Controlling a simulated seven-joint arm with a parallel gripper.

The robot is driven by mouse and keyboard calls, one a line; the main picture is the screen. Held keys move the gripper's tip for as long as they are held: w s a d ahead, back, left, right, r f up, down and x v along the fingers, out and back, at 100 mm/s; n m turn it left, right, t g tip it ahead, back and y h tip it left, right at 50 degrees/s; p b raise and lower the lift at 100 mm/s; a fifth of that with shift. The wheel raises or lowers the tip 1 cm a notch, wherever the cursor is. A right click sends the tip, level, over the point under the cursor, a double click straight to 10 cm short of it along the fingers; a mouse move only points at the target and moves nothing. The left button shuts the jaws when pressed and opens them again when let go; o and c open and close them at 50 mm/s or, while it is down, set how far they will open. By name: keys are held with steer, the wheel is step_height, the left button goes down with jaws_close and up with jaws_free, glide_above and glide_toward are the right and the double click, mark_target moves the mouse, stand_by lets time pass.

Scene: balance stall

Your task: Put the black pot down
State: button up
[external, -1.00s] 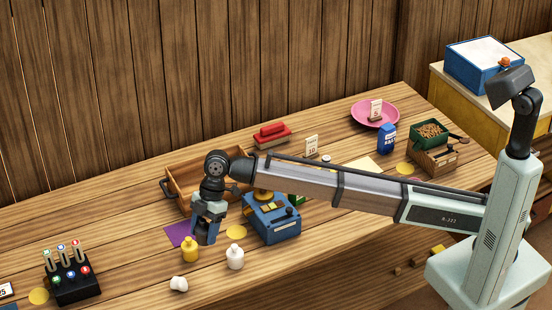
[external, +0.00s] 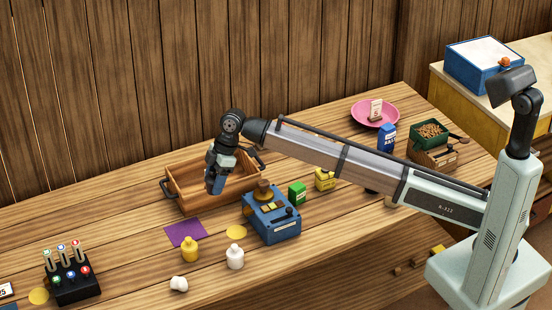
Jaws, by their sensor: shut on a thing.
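My gripper (external: 214,188) points down over the wooden tray (external: 178,196), near its front edge. It is shut, with its blue fingers facing the camera. The black pot cannot be made out clearly; whatever is between the fingers is hidden by them. I cannot tell whether it touches the tray.
A blue scale-like box (external: 272,218) with a brass top stands right of my gripper. Yellow (external: 190,249) and white (external: 235,257) bottles stand in front. Green (external: 297,194) and yellow (external: 325,179) boxes stand behind it. A black rack (external: 72,277) is far left.

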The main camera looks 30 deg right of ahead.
steer(key=w+d+m+t+h, duration=0.1)
steer(key=w+d+m, duration=0.3)
steer(key=w+d, duration=0.95)
steer(key=w+d+m+t, duration=0.2)
steer(key=w+d+m, duration=0.4)
steer(key=d, duration=1.4)
steer(key=w+d+m+t+h, duration=0.1)
steer(key=w+d+m, duration=0.2)
steer(key=w+d, duration=1.05)
steer(key=shift+s+d+f, duration=0.4)
steer(key=shift+f, duration=2.05)
steer(key=shift+s+d+f, duration=0.35)
steer(key=shift+d+f, duration=0.1)
steer(key=shift+f, duration=2.05)
steer(key=shift+s+d+f, duration=0.4)
steer(key=shift+f, duration=2.05)
steer(key=shift+f, duration=0.1)
steer(key=o, duration=1.3)
steer(key=v, duration=1.2)
steer(key=shift+s, duration=0.1)
